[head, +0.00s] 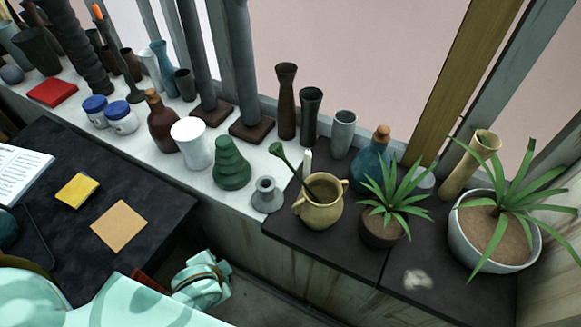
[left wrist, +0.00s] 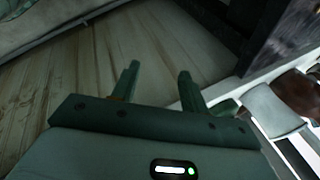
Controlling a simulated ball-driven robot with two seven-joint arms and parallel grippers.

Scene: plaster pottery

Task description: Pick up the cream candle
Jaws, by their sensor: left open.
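The cream candle (head: 307,163) is a thin, pale upright stick on the dark shelf in the head view. It stands just behind a tan two-handled jug (head: 320,205), which hides its lower part. My left gripper (left wrist: 158,72) shows in the left wrist view with its two green fingers apart and nothing between them. The candle is not visible in that view, so the gripper is away from it. I cannot make out the left gripper's fingers in the head view. My right gripper is in neither view.
Crowding the candle are a grey vase (head: 344,128), a blue bottle (head: 371,162), a potted plant (head: 383,222) and a small grey pot (head: 267,193). A long dark spoon-like tool leans out of the jug. The dark shelf (head: 345,262) is bare in front.

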